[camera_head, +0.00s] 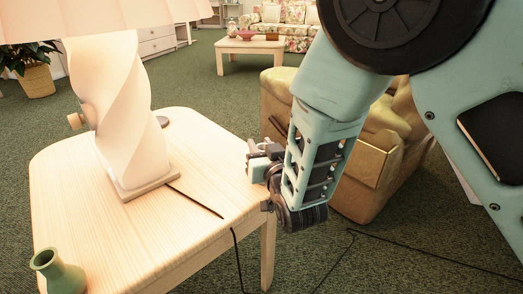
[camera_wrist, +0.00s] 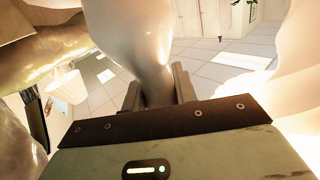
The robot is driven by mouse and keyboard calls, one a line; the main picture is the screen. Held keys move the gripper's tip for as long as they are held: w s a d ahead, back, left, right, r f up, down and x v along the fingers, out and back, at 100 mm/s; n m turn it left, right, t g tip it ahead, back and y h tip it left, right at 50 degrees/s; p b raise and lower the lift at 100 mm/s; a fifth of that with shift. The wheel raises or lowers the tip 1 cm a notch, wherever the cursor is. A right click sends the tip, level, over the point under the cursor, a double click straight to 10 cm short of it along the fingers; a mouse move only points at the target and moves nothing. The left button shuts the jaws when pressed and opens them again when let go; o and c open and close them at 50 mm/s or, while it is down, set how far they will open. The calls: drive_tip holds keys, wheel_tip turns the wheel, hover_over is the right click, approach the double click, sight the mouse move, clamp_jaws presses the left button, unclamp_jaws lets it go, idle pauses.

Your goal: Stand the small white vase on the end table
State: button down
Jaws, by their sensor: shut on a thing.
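My gripper (camera_head: 258,160) is at the right edge of the end table (camera_head: 195,215), low beside the lamp. In the wrist view my gripper (camera_wrist: 158,88) is shut on the small white vase (camera_wrist: 150,35), a smooth pale rounded shape between the two fingers. The vase's upper part runs out of the top of that view. In the head view I cannot make out the vase at the gripper.
A large twisted white lamp (camera_head: 118,110) stands on the table, its dark cord (camera_head: 200,201) running over the right edge. A green vase (camera_head: 60,274) stands at the front left corner. A tan armchair (camera_head: 365,170) is close behind my arm. The table's front middle is clear.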

drive_tip(key=shift+r, duration=0.1)
drive_tip(key=c, duration=1.1)
unclamp_jaws()
